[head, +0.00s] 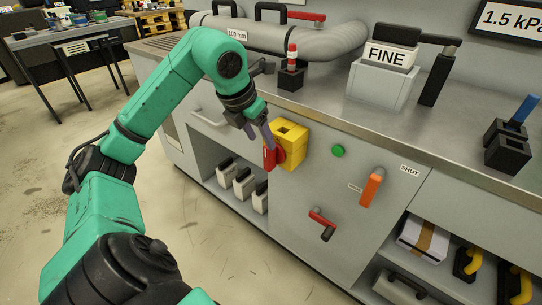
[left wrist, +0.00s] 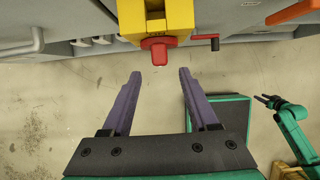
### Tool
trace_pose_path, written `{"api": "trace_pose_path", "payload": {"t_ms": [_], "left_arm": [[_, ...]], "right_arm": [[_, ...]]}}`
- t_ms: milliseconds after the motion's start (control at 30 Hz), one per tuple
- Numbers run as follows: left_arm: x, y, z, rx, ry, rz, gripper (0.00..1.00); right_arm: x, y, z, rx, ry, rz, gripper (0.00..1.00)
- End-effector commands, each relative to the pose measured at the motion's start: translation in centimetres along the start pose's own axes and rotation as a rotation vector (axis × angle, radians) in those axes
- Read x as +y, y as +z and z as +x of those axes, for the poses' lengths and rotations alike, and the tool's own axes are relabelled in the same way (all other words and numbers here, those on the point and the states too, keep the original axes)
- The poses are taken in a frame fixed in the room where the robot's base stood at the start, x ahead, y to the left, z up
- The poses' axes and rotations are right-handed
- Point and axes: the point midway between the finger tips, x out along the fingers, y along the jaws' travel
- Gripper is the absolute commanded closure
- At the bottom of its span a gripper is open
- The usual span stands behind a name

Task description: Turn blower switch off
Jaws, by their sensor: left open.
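A yellow switch box (head: 292,141) with a red rotary handle (head: 270,156) is mounted on the grey cabinet front; I take it for the blower switch. The box (left wrist: 182,14) and red handle (left wrist: 159,50) also show at the top of the left wrist view. My left gripper (head: 262,136) is at the red handle in the head view. In the left wrist view its purple fingers (left wrist: 159,76) are open and empty, with the handle just beyond the tips and roughly centred between them. My right gripper (left wrist: 264,100) shows small at the right; its jaw state is unclear.
A green button (head: 338,150), an orange lever (head: 371,187) by a SHUT label and a red crank handle (head: 322,224) sit on the same panel. A grey drawer handle (head: 208,119) juts out left of the box. The floor in front is clear.

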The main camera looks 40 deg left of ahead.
Motion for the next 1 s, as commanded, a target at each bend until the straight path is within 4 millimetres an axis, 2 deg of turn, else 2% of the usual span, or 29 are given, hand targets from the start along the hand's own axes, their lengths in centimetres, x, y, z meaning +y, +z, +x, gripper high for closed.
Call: {"api": "trace_pose_path", "payload": {"t_ms": [33,100,300,433,667,800,833,1000], "left_arm": [[-0.1,-0.2,1.7,0.004,-0.005,0.000,0.40],[-0.1,-0.2,3.6,0.003,-0.004,0.000,0.40],[-0.1,0.0,7.6,0.001,-0.003,0.000,0.40],[0.0,0.0,8.6,0.000,-0.001,0.001,0.40],[0.0,0.0,8.7,-0.001,-0.001,0.001,0.40],[0.0,0.0,8.7,-0.001,-0.001,0.001,0.94],[0.0,0.0,8.7,-0.001,-0.001,0.001,1.00],[0.0,0.0,8.7,-0.001,-0.002,0.001,1.00]], "right_arm": [[0.0,-0.3,0.0,0.002,0.000,0.002,0.50],[0.0,-0.7,-0.2,0.002,-0.001,0.003,0.50],[-0.1,-1.4,-0.8,0.003,-0.002,0.006,0.50],[-0.1,-1.5,-0.9,0.003,-0.002,0.007,0.50],[-0.1,-1.5,-1.0,0.004,-0.002,0.007,0.50],[-0.1,-1.6,-1.0,0.004,-0.002,0.007,0.50],[-0.1,-1.6,-1.0,0.004,-0.002,0.007,0.50],[-0.1,-1.5,-0.9,0.004,-0.003,0.007,0.50]]}}
